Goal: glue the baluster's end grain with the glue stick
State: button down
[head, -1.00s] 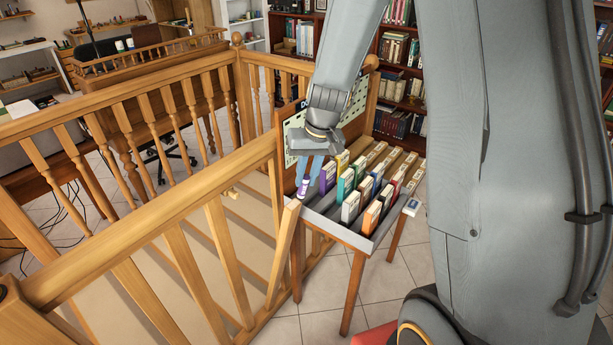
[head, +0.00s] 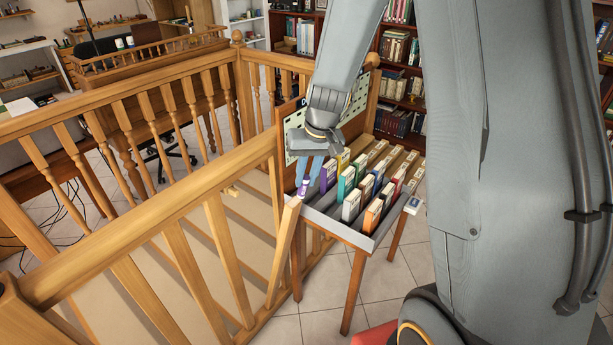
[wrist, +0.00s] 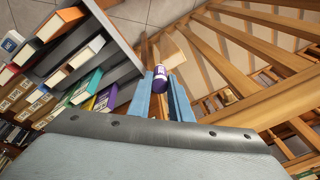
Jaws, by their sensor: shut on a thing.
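My gripper (head: 309,176) has blue fingers that are shut on a glue stick (head: 303,187), purple and white, pointing down. In the wrist view the glue stick (wrist: 160,77) sits between the fingertips (wrist: 164,88). The baluster (head: 284,250) is a plain wooden post leaning at the railing, with its upper end free just below the stick. Its pale end (wrist: 171,53) shows just beyond the stick in the wrist view. The stick overlaps it there, and I cannot tell whether the two touch.
A grey-topped stand (head: 346,236) with rows of upright books is right of the gripper, close by. A slanted wooden handrail (head: 160,211) with balusters runs to the left. Bookshelves (head: 405,75) stand behind. Tiled floor (head: 400,278) shows below the stand.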

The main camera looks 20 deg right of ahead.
jog(key=s+a+p, duration=0.1)
jog(key=s+a, duration=0.2)
jog(key=a, duration=0.2)
jog(key=shift+s, duration=0.3)
dwell(0.5)
jog(key=shift+d, duration=0.15)
jog(key=shift+w+d+b, duration=0.3)
jog(key=shift+w+d, duration=0.65)
jog(key=shift+d, duration=0.25)
jog(key=shift+w+d+b, duration=0.3)
jog(key=shift+w+d, duration=0.6)
jog(key=shift+d, duration=0.3)
jog(key=shift+r, duration=0.15)
